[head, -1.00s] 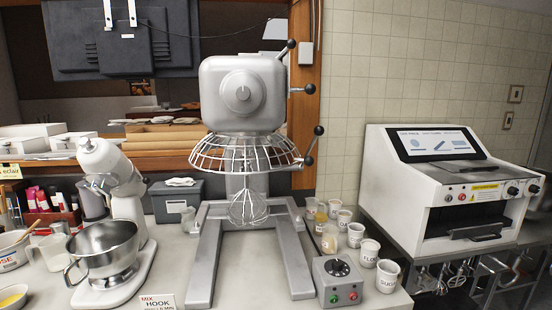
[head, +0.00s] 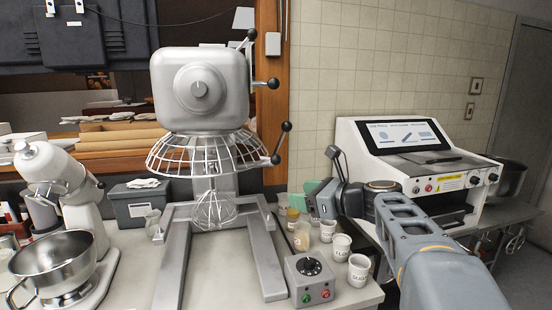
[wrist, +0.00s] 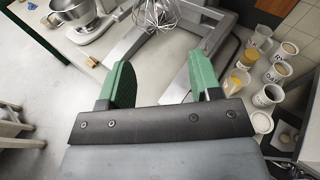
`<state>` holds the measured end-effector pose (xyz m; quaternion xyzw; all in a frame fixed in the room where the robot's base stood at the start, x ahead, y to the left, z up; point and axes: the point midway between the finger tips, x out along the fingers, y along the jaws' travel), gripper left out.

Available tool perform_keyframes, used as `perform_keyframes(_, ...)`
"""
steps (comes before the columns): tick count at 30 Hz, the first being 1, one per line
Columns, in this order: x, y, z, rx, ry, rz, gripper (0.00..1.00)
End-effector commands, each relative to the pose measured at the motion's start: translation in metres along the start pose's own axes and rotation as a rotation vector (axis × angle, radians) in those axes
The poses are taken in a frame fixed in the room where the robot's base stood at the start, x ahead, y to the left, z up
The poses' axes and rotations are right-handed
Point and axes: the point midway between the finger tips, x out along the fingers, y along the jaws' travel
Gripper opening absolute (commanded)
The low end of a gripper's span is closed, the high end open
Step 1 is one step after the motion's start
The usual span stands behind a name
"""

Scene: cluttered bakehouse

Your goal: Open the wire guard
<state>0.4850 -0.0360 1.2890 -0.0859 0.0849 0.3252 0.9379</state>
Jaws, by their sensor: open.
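The wire guard (head: 196,154) is a round metal cage under the head of the large mixer (head: 200,88). It hangs around the top of the whisk (head: 214,210) and looks closed all round on the side I see. A black-knobbed lever (head: 281,144) rises at its right edge. My gripper (head: 312,194) is to the right of the mixer, above the cups, apart from the guard. In the wrist view its green fingers (wrist: 163,88) are spread open with nothing between them. The guard does not show in the wrist view; the whisk (wrist: 158,12) does.
Several labelled cups (head: 341,245) stand below my gripper at the bench's right side. A control box (head: 311,278) sits at the front. A small stand mixer with a steel bowl (head: 64,262) is at the left. A white machine (head: 418,170) stands at the right.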

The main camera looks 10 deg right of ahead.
Motion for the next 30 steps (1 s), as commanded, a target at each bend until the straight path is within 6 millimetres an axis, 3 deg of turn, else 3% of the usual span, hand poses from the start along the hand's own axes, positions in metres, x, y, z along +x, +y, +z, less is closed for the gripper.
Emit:
perform_keyframes(1,-0.005,-0.015,0.011,0.084,-0.056,-0.024,0.58)
perform_keyframes(4,-0.013,-0.033,0.029,0.212,-0.147,-0.046,0.58)
perform_keyframes(10,-0.008,-0.047,0.046,0.309,-0.220,-0.054,0.58)
perform_keyframes(24,0.076,-0.055,0.064,0.310,-0.219,-0.055,0.58)
perform_keyframes(30,0.100,-0.057,0.069,0.308,-0.220,-0.056,0.58)
